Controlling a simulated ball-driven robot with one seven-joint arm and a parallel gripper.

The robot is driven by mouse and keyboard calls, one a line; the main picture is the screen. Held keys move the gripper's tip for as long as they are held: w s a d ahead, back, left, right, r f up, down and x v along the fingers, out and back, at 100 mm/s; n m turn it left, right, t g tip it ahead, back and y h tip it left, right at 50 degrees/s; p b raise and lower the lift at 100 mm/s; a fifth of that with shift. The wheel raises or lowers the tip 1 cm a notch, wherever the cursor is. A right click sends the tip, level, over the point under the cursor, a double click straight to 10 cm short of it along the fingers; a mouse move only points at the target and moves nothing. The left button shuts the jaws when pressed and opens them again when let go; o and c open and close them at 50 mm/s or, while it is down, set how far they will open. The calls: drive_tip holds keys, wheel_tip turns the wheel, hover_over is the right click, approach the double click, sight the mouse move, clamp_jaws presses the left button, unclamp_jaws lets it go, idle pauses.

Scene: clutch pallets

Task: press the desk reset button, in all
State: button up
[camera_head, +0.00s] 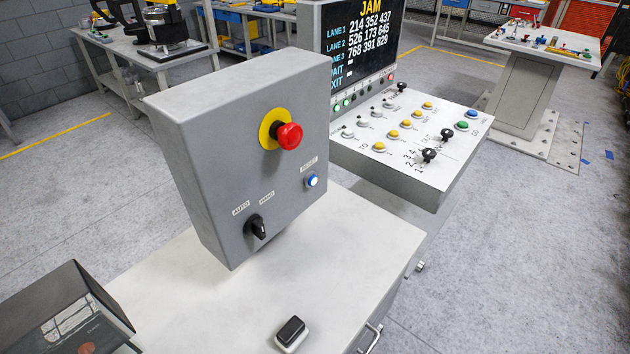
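A grey control box (225,130) stands tilted on a pale cabinet top in the middle of the view. On its face, a blue-white button (312,181) sits under a label that reads RESET. Behind it on the right is a sloped grey control desk (440,165) with a screen (358,45) reading JAM. A blue button (472,114) and a green button (462,125) sit near the desk's right edge; any label by the blue one is too small to read. My gripper is not in view.
The box also carries a red mushroom button (289,136) and a black selector knob (257,227). The desk holds yellow and white buttons and black knobs. A black-topped white block (291,332) and dark tray (65,310) are in front.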

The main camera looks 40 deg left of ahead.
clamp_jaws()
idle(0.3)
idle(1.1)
